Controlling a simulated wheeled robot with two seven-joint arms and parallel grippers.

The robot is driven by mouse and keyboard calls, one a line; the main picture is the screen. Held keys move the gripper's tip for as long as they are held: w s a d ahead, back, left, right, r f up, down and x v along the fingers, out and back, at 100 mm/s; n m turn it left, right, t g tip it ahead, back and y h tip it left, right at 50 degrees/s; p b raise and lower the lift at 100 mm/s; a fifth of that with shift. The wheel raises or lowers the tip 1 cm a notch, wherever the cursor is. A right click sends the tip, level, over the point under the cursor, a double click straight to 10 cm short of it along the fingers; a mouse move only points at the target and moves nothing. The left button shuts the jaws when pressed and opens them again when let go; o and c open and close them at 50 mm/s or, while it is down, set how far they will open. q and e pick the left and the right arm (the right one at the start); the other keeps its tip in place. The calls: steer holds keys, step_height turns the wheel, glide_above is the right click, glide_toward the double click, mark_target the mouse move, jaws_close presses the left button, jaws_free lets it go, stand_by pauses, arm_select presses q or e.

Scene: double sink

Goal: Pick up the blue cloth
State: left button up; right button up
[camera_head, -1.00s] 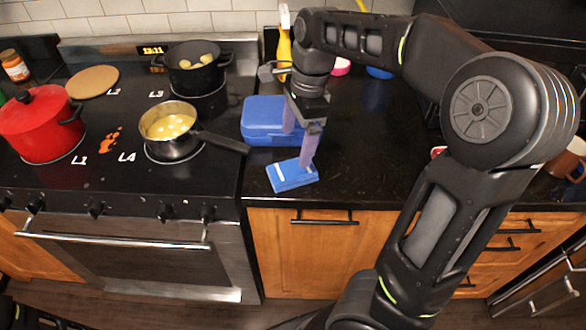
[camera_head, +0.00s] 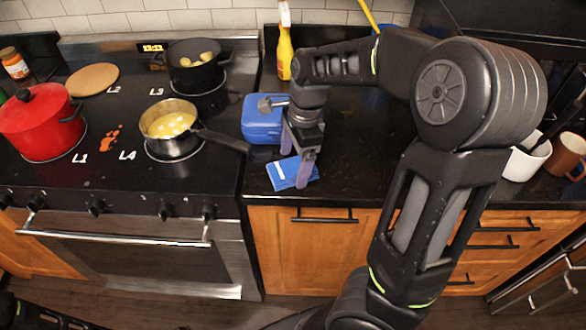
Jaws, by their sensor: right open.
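The blue cloth (camera_head: 283,178) lies folded on the black counter near its front edge, just right of the stove, with a white strip on top. My right gripper (camera_head: 296,168) is open and low at the cloth. One finger comes down at the cloth's right part, the other shows behind it. I cannot tell whether the fingers touch the cloth. Part of the cloth's right side is hidden by the near finger. A small part of my left arm shows in the bottom left corner; its gripper is not visible.
A blue box (camera_head: 258,122) stands just behind the cloth. A saucepan (camera_head: 171,130) on the stove has its handle reaching toward the counter. A yellow spray bottle (camera_head: 285,50) stands at the back. A white cup (camera_head: 526,158) and a brown mug (camera_head: 568,155) stand far right. Counter right of the cloth is clear.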

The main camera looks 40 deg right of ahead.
mark_target(294, 166)
steer(key=shift+f, duration=0.25)
stand_by(0.4)
steer(key=c, duration=1.6)
steer(key=shift+r, duration=0.15)
step_height(294, 166, up, 10)
steer(key=shift+f, duration=0.1)
